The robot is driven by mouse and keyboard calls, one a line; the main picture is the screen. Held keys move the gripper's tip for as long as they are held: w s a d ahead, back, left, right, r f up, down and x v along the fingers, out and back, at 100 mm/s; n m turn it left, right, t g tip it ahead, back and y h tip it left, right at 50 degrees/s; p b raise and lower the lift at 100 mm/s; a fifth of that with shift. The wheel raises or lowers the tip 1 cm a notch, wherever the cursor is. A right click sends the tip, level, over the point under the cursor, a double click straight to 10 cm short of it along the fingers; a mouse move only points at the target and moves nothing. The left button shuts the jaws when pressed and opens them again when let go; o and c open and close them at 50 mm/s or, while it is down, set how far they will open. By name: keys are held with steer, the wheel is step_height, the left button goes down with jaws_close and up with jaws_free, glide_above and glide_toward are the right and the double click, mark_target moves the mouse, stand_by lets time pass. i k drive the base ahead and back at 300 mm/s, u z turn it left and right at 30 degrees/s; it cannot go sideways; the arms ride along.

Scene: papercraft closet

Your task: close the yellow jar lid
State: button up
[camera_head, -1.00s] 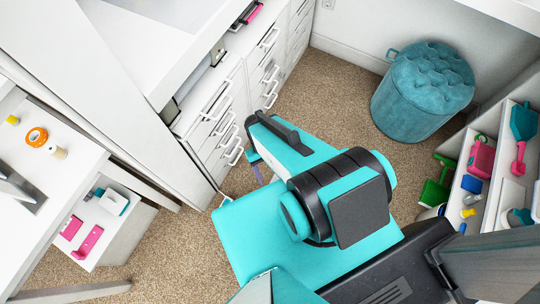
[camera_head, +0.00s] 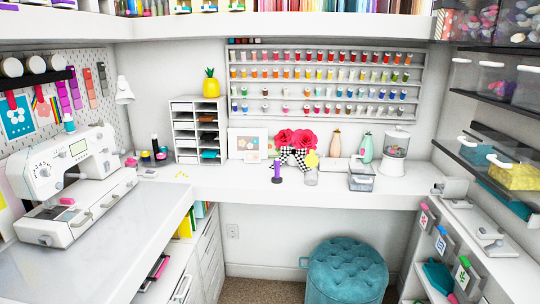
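A small clear jar (camera_head: 311,177) stands on the white back counter, right of the middle. A round yellow lid (camera_head: 312,160) shows at the top of the jar. It looks raised on edge rather than flat over the mouth, but it is too small to be sure. My gripper is not in view now.
A purple upright item (camera_head: 277,172) stands left of the jar, with red flowers (camera_head: 295,140) behind. A teal stool (camera_head: 346,272) sits below the counter. The counter front (camera_head: 240,182) is clear.

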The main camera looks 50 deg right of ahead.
mark_target(312, 160)
steer(key=u, duration=1.15)
steer(key=k, duration=0.1)
steer(key=z, duration=2.7)
steer(key=k, duration=0.35)
steer(key=z, duration=0.15)
steer(key=i, duration=0.5)
steer(key=z, duration=0.05)
steer(key=k, duration=0.2)
steer(key=z, duration=0.15)
